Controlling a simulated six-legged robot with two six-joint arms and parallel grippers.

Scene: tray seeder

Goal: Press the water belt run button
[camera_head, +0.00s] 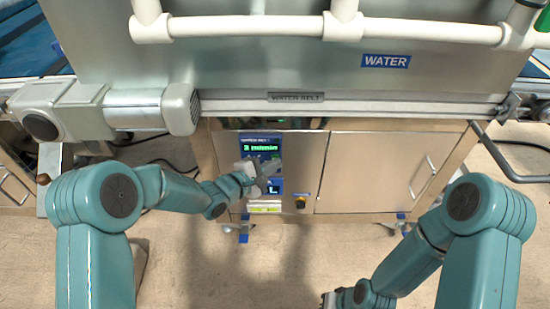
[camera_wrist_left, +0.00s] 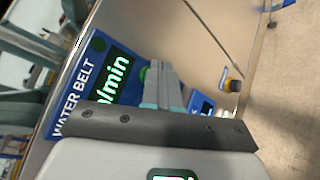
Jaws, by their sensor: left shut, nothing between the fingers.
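The blue water belt control panel (camera_head: 246,137) is on the front of the steel cabinet, with a lit green display (camera_head: 262,148). In the left wrist view the panel (camera_wrist_left: 72,98) shows the words WATER BELT, and a round green button (camera_wrist_left: 142,74) shows beside the fingers. My left gripper (camera_head: 272,168) is shut and empty in front of the panel, covering part of it. In the wrist view its fingertips (camera_wrist_left: 158,66) are close to the green button; I cannot tell whether they touch it. My right gripper (camera_head: 328,299) is only partly in view at the bottom edge.
A yellow and black knob (camera_head: 300,202) is on the cabinet right of the panel. A small lower display (camera_head: 266,208) is below the gripper. Cabinet doors (camera_head: 385,170) are to the right.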

